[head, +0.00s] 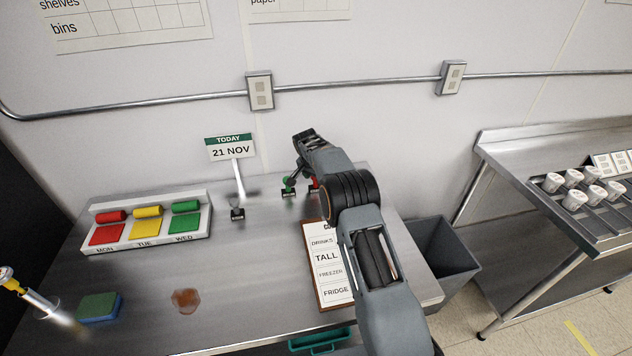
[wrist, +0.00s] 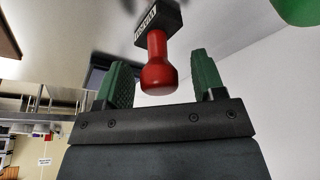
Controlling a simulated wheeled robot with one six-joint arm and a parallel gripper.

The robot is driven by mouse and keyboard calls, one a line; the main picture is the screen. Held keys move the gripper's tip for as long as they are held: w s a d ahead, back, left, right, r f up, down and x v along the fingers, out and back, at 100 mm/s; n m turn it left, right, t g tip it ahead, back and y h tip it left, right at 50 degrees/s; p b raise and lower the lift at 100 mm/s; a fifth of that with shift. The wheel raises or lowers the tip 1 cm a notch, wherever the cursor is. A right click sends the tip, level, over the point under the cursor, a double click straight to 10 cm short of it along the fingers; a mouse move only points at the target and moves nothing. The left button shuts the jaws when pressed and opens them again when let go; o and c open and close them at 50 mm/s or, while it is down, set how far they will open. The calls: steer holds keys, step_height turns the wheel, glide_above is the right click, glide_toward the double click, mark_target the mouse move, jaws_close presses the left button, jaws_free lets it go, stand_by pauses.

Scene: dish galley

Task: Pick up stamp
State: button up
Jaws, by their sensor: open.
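A stamp with a red handle and a black base (wrist: 156,50) shows in the wrist view, with its handle end between the two green fingers of my gripper (wrist: 161,62). The fingers stand apart, with visible gaps to the handle on both sides. In the head view the red stamp (head: 314,184) stands on the steel table, partly hidden by my arm. A green-handled stamp (head: 289,187) stands just left of it. The green rounded shape (wrist: 297,8) at the top right of the wrist view may be its handle. My gripper (head: 300,172) is close above them.
A dark stamp (head: 238,214) stands near the date sign (head: 231,148). A label board (head: 328,265) lies beside my arm. Bare steel lies between.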

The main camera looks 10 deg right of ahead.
steer(key=shift+w+d+f, duration=0.1)
steer(key=shift+f, duration=0.35)
steer(key=shift+c, duration=0.4)
steer(key=c, duration=0.9)
